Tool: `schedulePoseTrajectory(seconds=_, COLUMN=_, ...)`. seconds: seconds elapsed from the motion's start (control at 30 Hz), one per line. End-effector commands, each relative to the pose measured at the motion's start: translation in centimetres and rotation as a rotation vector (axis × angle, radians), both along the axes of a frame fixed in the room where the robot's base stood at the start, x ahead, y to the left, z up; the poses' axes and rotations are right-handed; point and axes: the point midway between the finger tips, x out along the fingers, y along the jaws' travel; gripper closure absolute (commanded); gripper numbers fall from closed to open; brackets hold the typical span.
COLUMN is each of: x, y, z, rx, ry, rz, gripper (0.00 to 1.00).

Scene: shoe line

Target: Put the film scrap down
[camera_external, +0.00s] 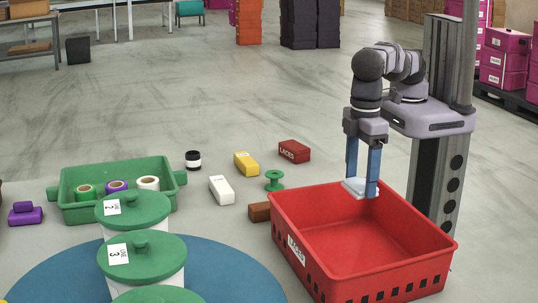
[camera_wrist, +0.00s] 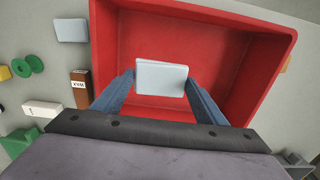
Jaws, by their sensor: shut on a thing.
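The film scrap (camera_external: 354,186) is a flat, pale, whitish piece between the two blue fingers of my gripper (camera_external: 361,190). In the wrist view, the scrap (camera_wrist: 161,77) shows as a light rectangle at the fingertips, with my gripper (camera_wrist: 160,80) shut on it. My gripper holds it over the open red crate (camera_external: 300,217), near the crate's back, at about rim height. The crate (camera_wrist: 210,16) also fills the middle of the wrist view. Its visible floor looks empty. The exact gap between scrap and crate floor is unclear.
Left of the crate lie a brown box (camera_external: 259,212), a green spool (camera_external: 274,180), a white box (camera_external: 221,190), a yellow box (camera_external: 246,164) and a red box (camera_external: 294,151). A green bin (camera_external: 72,214) holds rolls. A pale flat piece (camera_wrist: 71,30) lies outside the crate.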

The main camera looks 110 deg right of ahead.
Motion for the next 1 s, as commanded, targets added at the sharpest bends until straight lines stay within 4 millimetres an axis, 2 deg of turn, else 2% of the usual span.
schedulePoseTrajectory(seconds=0.37, x=0.2, y=-0.1, z=-2.2, rx=-0.004, ry=0.003, rz=-0.002, gripper=0.55)
schedulePoseTrajectory(seconds=0.53, x=0.2, y=-0.1, z=-4.1, rx=-0.005, ry=0.004, rz=-0.002, gripper=0.55)
schedulePoseTrajectory(seconds=0.83, x=0.2, y=-0.1, z=-5.2, rx=-0.004, ry=0.004, rz=-0.002, gripper=0.55)
schedulePoseTrajectory(seconds=1.0, x=0.1, y=-0.2, z=-7.5, rx=-0.005, ry=0.005, rz=-0.002, gripper=0.55)
